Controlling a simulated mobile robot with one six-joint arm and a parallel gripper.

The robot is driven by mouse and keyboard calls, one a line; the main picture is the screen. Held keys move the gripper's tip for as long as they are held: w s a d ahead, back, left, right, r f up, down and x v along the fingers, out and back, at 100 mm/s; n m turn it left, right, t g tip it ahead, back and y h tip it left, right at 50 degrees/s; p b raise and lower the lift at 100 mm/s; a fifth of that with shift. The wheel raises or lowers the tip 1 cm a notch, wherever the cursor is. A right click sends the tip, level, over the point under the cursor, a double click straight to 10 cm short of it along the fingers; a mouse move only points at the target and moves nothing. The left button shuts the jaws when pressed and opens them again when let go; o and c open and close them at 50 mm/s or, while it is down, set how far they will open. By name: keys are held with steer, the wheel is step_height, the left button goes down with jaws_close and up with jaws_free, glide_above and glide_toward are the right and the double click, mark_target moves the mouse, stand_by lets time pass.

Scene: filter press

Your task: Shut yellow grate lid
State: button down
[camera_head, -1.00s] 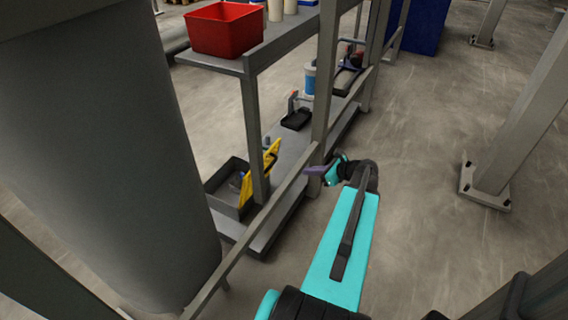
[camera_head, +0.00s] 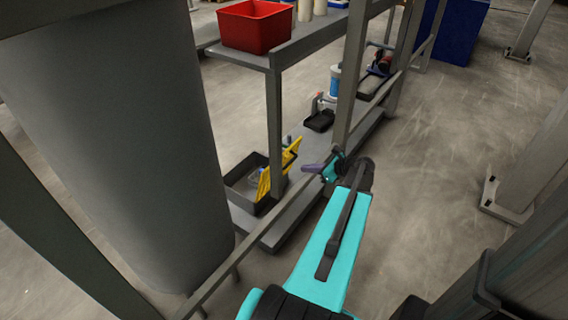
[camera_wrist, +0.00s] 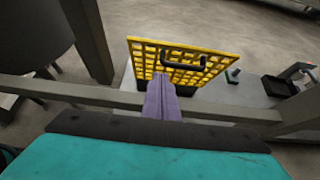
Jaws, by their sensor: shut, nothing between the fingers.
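The yellow grate lid (camera_head: 279,167) stands raised and tilted on the dark grey bin (camera_head: 236,184) on the lower shelf. In the wrist view the yellow grate lid (camera_wrist: 205,62) faces me, with a black handle (camera_wrist: 184,58) near its top edge. My gripper (camera_head: 309,169) is shut and empty, to the right of the lid in the head view. In the wrist view my purple gripper fingers (camera_wrist: 160,84) point at the lid and overlap its lower left part. I cannot tell whether they touch it. The bin's inside is partly hidden by the lid and a post.
A grey rail (camera_head: 265,230) runs between my arm and the shelf, and it also crosses the wrist view (camera_wrist: 90,95). A shelf post (camera_head: 274,130) stands by the lid. A red bin (camera_head: 256,27) sits on the upper shelf. A black tray (camera_head: 319,121) lies farther along the lower shelf.

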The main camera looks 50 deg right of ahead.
steer(key=shift+d+f, duration=0.1)
steer(key=shift+w+f, duration=0.25)
steer(key=shift+w, duration=0.2)
steer(key=w+f+b, duration=0.2)
steer(key=w+f, duration=0.1)
steer(key=w, duration=0.8)
steer(key=shift+w+f, duration=0.25)
